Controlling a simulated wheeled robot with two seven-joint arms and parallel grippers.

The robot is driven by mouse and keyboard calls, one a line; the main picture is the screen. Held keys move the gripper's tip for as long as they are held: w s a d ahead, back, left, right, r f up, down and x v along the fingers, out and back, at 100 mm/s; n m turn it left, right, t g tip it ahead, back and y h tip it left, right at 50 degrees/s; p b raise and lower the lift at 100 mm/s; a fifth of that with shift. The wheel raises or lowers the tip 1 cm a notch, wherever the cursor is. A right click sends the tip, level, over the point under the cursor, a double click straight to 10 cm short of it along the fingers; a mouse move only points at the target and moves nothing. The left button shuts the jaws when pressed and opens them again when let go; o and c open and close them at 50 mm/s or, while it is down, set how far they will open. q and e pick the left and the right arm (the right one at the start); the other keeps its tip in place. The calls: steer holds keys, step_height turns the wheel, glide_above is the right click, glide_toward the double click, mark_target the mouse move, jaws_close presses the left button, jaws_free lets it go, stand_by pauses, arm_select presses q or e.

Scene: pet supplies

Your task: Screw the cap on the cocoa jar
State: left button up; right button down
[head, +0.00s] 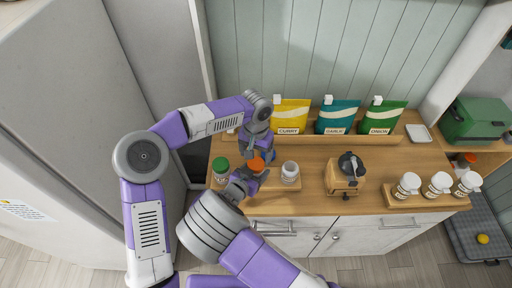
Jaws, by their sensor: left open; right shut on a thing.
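Small jars stand in a row on a low wooden tray (285,187) on the counter: a green-topped jar (220,170) at left and a pale-topped jar (290,171) at right. Between them is an orange cap (256,164), with whatever is below it largely hidden by my grippers. My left gripper (258,151) reaches down from behind, open, close to the orange cap. My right gripper (250,176) comes from the front and is shut on the orange-capped item; whether it grips cap or jar body is unclear. I cannot read which jar is cocoa.
Yellow (291,115), teal (337,117) and green (382,116) pouches stand on a rack behind. A wooden grinder-like box (345,174) stands right of the jars. Several white bottles (437,184) stand on a tray further right. A small white dish (418,133) lies behind.

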mark_target(256, 164)
arm_select(q)
steer(key=shift+f, duration=2.5)
steer(key=c, duration=1.1)
steer(key=m, duration=0.9)
steer(key=shift+m, duration=0.3)
steer(key=o, duration=1.2)
